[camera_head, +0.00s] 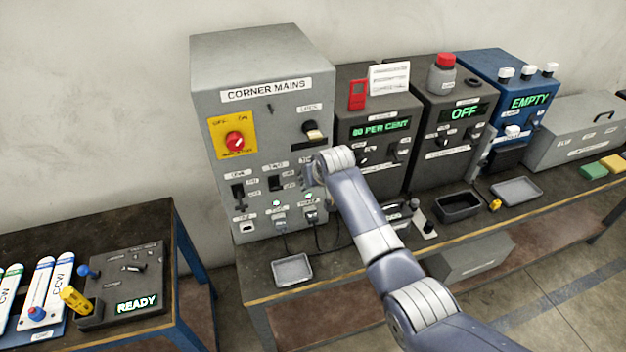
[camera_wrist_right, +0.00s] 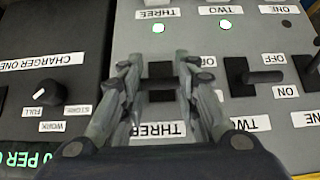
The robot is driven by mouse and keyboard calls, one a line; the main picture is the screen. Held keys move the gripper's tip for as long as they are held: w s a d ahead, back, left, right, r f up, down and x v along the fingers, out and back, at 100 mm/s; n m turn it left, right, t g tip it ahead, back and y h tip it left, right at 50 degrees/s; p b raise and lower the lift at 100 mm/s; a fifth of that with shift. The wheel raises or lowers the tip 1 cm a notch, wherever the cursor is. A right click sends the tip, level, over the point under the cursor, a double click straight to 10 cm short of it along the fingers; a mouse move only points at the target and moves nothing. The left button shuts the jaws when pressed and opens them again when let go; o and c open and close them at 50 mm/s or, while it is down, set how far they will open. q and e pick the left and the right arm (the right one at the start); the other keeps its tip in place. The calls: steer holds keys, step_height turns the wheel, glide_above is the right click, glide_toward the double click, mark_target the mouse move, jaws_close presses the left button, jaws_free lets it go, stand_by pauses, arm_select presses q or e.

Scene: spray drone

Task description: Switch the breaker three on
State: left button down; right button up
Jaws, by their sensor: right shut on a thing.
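The grey corner mains cabinet (camera_head: 265,130) stands at the back of the bench. My right gripper (camera_head: 312,182) reaches its lower right front and hides breaker three in the head view. In the right wrist view, picture turned over, breaker three (camera_wrist_right: 160,70) sits above its "THREE" label (camera_wrist_right: 158,129), between the two fingers of my right gripper (camera_wrist_right: 160,85). The fingers are shut on its dark lever. I cannot tell whether the lever is at on or off. Breaker two (camera_wrist_right: 240,77) is close beside the fingers. My left gripper is not in view.
Lamps three (camera_wrist_right: 158,29) and two (camera_wrist_right: 225,25) glow; lamp one (camera_wrist_right: 286,23) is dark. The red main switch (camera_head: 234,141) is above. The charger knob (camera_wrist_right: 46,92) is beside my gripper. A small tray (camera_head: 292,270) and cables lie below the cabinet.

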steer(key=o, duration=1.1)
steer(key=v, duration=1.2)
